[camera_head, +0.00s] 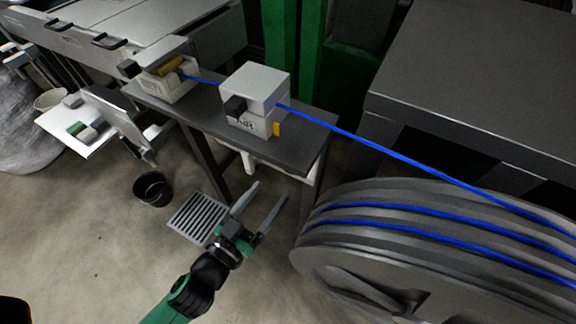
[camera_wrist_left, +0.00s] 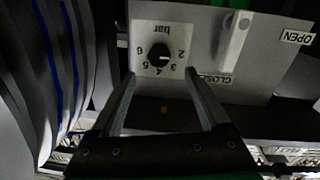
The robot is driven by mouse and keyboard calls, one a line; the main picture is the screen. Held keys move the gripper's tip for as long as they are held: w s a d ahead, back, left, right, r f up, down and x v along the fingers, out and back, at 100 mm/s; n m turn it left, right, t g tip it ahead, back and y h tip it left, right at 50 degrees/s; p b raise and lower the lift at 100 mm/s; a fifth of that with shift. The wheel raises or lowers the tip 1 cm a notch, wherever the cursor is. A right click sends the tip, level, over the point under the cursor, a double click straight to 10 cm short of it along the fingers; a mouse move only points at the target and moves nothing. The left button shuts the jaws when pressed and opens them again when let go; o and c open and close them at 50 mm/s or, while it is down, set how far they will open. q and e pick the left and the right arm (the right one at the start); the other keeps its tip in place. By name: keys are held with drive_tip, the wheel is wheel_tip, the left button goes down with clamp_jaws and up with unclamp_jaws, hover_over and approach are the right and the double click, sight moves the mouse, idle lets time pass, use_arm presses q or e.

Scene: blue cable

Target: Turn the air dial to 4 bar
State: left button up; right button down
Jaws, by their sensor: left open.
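The air dial is a round black knob (camera_wrist_left: 159,54) on a pale panel (camera_wrist_left: 205,88) in the left wrist view. The numbers 2 to 6 and the word bar are printed around it, upside down in this view. A small light mark on the knob seems to point right, toward the 2. My left gripper (camera_head: 266,194) is open and empty in the head view. In the left wrist view its two fingers (camera_wrist_left: 160,76) reach toward the panel on either side of the knob, with nothing between them. I cannot make out the dial in the head view. My right gripper is not in view.
A white lever (camera_wrist_left: 233,40) with CLOSED and OPEN labels is right of the dial. A grey bench (camera_head: 205,118) carries two pale boxes with a blue cable (camera_head: 375,145) running to a large reel (camera_head: 345,255). A black bucket (camera_head: 153,190) and a floor grate (camera_head: 197,217) are nearby.

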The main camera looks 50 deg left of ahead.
use_arm(q)
drive_tip(key=x, duration=0.8)
drive_tip(key=shift+w, duration=0.25)
drive_tip(key=shift+a, duration=0.1)
drive_tip(key=shift+c, duration=0.2)
clamp_jaws()
